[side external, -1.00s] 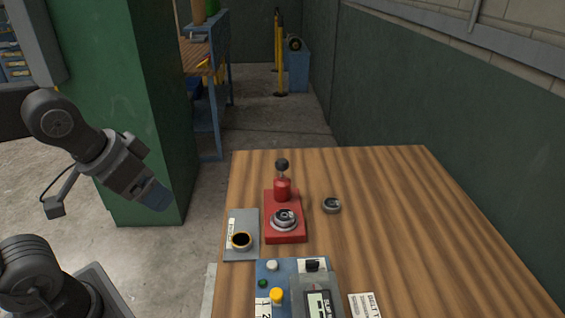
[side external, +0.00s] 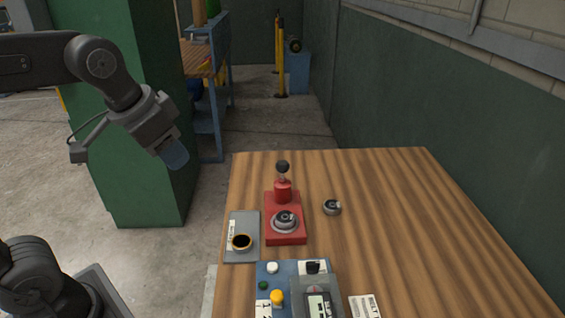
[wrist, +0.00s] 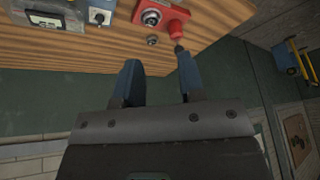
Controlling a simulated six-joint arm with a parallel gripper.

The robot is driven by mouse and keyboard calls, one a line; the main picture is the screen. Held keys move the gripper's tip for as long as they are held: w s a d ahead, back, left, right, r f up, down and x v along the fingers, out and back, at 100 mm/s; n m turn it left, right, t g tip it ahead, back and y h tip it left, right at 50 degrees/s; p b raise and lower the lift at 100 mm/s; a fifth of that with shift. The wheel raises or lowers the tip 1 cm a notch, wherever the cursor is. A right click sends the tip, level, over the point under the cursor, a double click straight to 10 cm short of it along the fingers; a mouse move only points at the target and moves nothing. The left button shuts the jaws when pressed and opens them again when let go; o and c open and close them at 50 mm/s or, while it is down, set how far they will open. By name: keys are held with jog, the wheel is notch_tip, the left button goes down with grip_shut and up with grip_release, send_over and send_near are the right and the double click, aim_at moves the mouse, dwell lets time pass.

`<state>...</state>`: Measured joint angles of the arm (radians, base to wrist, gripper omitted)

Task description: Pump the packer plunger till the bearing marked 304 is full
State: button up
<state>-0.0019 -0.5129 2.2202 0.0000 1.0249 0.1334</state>
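The red packer (side external: 285,237) stands on the wooden table, its plunger topped by a black knob (side external: 283,166). A metal bearing (side external: 285,220) sits on the packer's base. A second bearing (side external: 331,207) lies on the table to the right. No number is legible on either. My gripper (side external: 177,160) is in the air left of the table, apart from the packer. In the wrist view my gripper's blue fingers (wrist: 157,63) are apart with nothing held. That view also shows the packer (wrist: 172,11) and the knob (wrist: 179,48), near the right fingertip in the picture.
A grey plate (side external: 240,220) with a dark-centred ring (side external: 241,242) lies left of the packer. A blue panel (side external: 265,290) with buttons and a grey meter (side external: 318,290) stand in front. A green pillar (side external: 150,190) is beside my arm. The table's right side is clear.

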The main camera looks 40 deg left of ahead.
jog(key=shift+m+g, duration=0.6)
jog(key=shift+m, duration=0.3)
jog(key=w+r, duration=0.1)
jog(key=w, duration=0.1)
jog(key=w+r, duration=0.1)
jog(key=w, duration=0.2)
jog(key=w+r, duration=0.1)
jog(key=w, duration=0.2)
jog(key=shift+r, duration=0.3)
jog(key=c, duration=0.4)
jog(key=shift+m+g, duration=0.6)
jog(key=shift+m, duration=0.3)
jog(key=w, duration=0.5)
jog(key=w+r, duration=0.1)
jog(key=w, duration=0.1)
jog(key=shift+w+a, duration=0.1)
jog(key=shift+w, duration=0.05)
grip_shut()
jog(key=w+f+m+g, duration=0.2)
jog(key=w+f, duration=0.3)
jog(key=w, duration=0.7)
jog(key=shift+w+a+m, duration=0.2)
jog(key=shift+w+m, duration=0.1)
jog(key=shift+m, duration=0.6)
